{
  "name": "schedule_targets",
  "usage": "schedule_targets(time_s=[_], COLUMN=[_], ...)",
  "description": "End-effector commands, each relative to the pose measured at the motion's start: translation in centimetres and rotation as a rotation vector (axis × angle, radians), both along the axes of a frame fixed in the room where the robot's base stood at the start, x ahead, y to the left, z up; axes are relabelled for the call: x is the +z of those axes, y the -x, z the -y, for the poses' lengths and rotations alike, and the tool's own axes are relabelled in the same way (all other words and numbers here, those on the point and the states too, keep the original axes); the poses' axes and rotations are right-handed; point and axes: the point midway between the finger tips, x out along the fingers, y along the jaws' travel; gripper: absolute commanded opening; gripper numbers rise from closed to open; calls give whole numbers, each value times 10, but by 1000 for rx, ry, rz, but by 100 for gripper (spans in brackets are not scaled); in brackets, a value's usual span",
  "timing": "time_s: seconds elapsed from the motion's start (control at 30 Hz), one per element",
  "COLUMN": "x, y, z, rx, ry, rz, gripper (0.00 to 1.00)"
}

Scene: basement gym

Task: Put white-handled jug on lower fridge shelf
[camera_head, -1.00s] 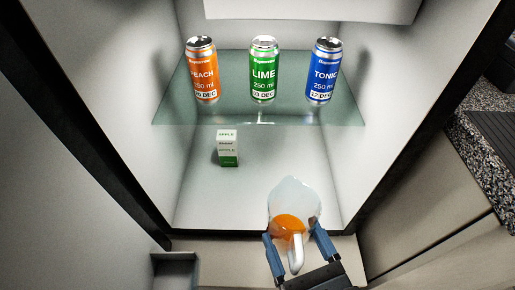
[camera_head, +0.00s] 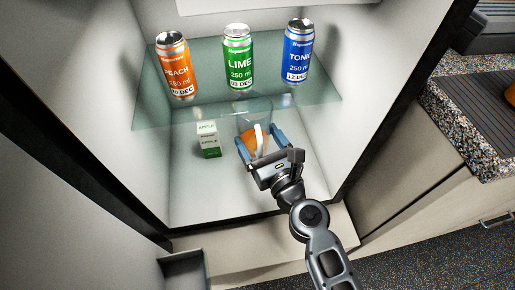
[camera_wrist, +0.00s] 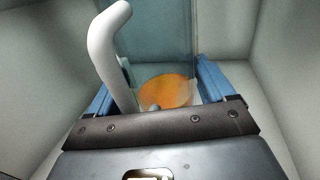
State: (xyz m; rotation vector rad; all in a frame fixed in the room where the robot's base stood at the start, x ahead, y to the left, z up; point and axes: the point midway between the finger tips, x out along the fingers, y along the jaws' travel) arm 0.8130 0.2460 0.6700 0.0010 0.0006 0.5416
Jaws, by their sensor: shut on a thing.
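The white-handled jug (camera_head: 247,125) is clear, with orange liquid in it, and is inside the fridge below the glass shelf. Its white handle (camera_wrist: 108,45) faces my wrist camera. My gripper (camera_head: 262,147) has its blue fingers on either side of the jug and is shut on it. The lower fridge shelf (camera_head: 188,195) is the pale floor of the compartment. I cannot tell whether the jug's base touches it, as my gripper hides the base. The jug looks upright in the wrist view.
A small apple carton (camera_head: 208,140) stands just left of the jug. Above, the glass shelf (camera_head: 150,112) holds an orange peach can (camera_head: 176,65), a green lime can (camera_head: 238,58) and a blue tonic can (camera_head: 298,52). A speckled counter (camera_head: 460,125) is outside to the right.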

Motion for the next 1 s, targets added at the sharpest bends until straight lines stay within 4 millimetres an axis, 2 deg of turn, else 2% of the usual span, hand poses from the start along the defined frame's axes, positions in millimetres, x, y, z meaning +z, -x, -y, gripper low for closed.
schedule_targets(time_s=[0.17,0.2,0.5,0.77,1.0], x=[1,-8,-30,-38,-67], y=[-19,-17,-17,-17,-16], z=[-6,-5,-5,-5,-5], rx=[0,1,0,0,1], ry=[-1,0,-1,-1,-1], rz=[1,0,1,1,1], gripper=[17,17,17,17,17])
